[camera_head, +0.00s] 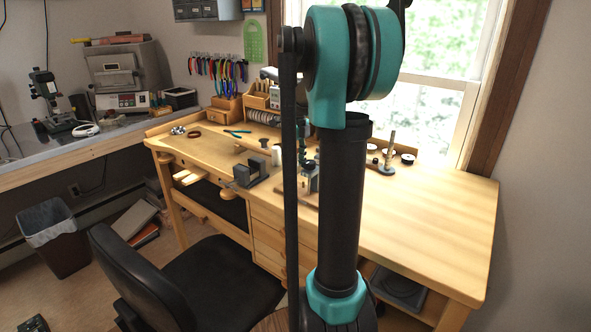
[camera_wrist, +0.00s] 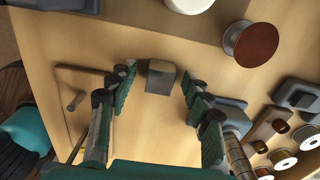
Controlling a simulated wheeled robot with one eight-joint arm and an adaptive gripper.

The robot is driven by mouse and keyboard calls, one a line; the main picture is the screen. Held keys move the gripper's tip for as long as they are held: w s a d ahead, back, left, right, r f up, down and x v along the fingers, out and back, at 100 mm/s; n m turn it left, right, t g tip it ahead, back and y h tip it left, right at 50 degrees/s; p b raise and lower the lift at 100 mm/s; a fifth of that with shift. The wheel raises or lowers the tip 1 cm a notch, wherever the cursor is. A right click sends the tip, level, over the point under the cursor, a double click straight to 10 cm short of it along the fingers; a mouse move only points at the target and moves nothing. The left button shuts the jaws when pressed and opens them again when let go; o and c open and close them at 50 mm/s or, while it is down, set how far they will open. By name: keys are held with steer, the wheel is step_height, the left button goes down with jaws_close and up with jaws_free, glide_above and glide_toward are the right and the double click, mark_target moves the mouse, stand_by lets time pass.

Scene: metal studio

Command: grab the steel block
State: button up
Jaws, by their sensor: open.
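The steel block (camera_wrist: 160,77) is a small dark grey block on the wooden bench top, in the upper middle of the wrist view. My gripper (camera_wrist: 158,70) is open, with one finger to the left of the block and one to the right. The block lies between the fingertips, with a visible gap on both sides. I cannot tell the height of the fingers above the bench. In the head view my arm covers the middle of the bench, and I cannot make out the block there.
A round brown-topped piece (camera_wrist: 250,43) stands right of the block. A wooden holder with several discs (camera_wrist: 270,130) is at lower right. A wooden board (camera_wrist: 82,100) lies at left. In the head view, the bench's right side (camera_head: 440,195) is clear, and a black chair (camera_head: 225,285) stands in front.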

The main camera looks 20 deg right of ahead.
jaws_close()
stand_by(0.3)
steer(key=shift+r, duration=0.15)
